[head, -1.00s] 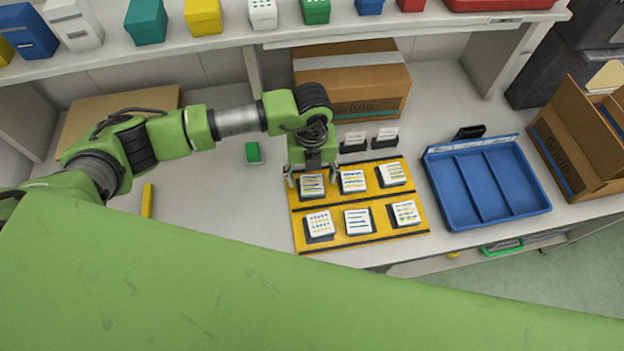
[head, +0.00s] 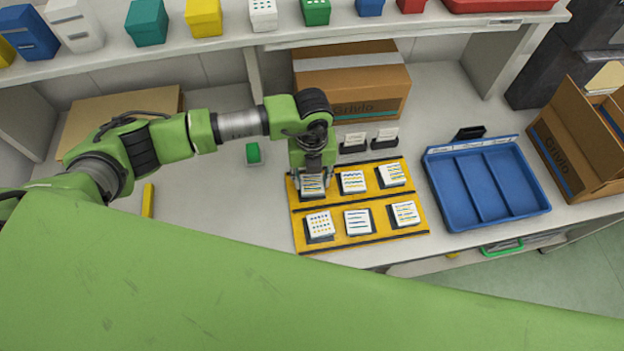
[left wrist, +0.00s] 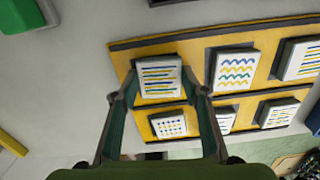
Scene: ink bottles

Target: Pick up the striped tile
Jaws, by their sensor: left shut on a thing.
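A white tile with blue, yellow and dark straight stripes (left wrist: 160,77) sits at the back left of the yellow board (head: 334,209). My left gripper (head: 313,186) has come down over this striped tile. In the left wrist view its two fingers (left wrist: 157,92) are closed on the tile's sides. The tile is at its place on the board; I cannot tell whether it is lifted. Other tiles on the board include a wavy-line one (left wrist: 235,68) beside it, a dotted one (head: 319,223) in front of it, and several with lines. My right gripper is not in view.
A blue tray with compartments (head: 457,201) stands right of the board. Two small card holders (head: 354,142) and a cardboard box (head: 350,84) are behind it. A small green block (head: 253,153) lies to the left. An open carton (head: 575,140) stands at the far right.

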